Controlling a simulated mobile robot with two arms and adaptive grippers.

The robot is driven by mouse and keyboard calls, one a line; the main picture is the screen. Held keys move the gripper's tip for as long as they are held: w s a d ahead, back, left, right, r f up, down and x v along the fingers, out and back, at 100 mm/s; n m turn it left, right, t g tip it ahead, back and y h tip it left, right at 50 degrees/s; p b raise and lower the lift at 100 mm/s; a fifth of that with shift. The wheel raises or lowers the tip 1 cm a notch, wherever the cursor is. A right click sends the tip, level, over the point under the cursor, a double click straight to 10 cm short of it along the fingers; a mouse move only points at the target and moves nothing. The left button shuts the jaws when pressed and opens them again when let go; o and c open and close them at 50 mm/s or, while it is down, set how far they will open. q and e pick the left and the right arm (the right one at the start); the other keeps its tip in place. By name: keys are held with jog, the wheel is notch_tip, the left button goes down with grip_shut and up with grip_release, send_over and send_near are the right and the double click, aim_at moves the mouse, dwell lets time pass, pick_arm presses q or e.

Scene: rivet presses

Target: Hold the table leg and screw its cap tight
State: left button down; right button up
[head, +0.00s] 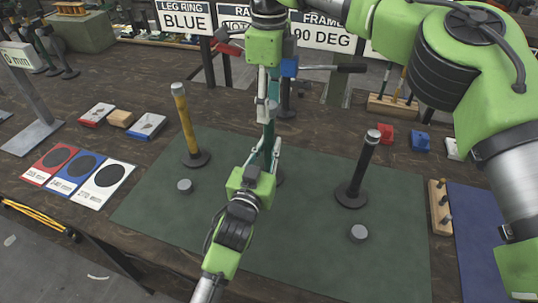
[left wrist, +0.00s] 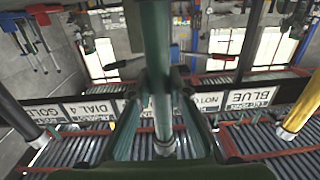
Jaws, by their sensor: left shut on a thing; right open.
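A green table leg (head: 267,145) stands upright near the middle of the green mat (head: 310,245). My left gripper (head: 266,158) is shut around it from the front. In the left wrist view, the green leg (left wrist: 157,60) runs between the fingers, with a silver section (left wrist: 163,138) at its end. My right gripper (head: 268,100) is open, pointing down over the top of the green leg and largely hiding it. Whether its fingers touch a cap cannot be told. A yellow leg (head: 186,125) and a black leg (head: 362,168) stand on either side, each with a silver top.
Grey round pieces lie on the mat, at the left (head: 184,186) and right (head: 358,233). Gauge cards (head: 80,174) lie at the left. A peg block (head: 440,207) and blue mat (head: 478,240) are at the right. Signs (head: 325,32) stand behind.

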notch_tip(320, 180, up, 8)
jog(key=shift+f, duration=0.25)
dwell(0.4)
pick_arm(q)
jog(key=c, duration=1.8)
grip_release()
jog(key=v, duration=1.2)
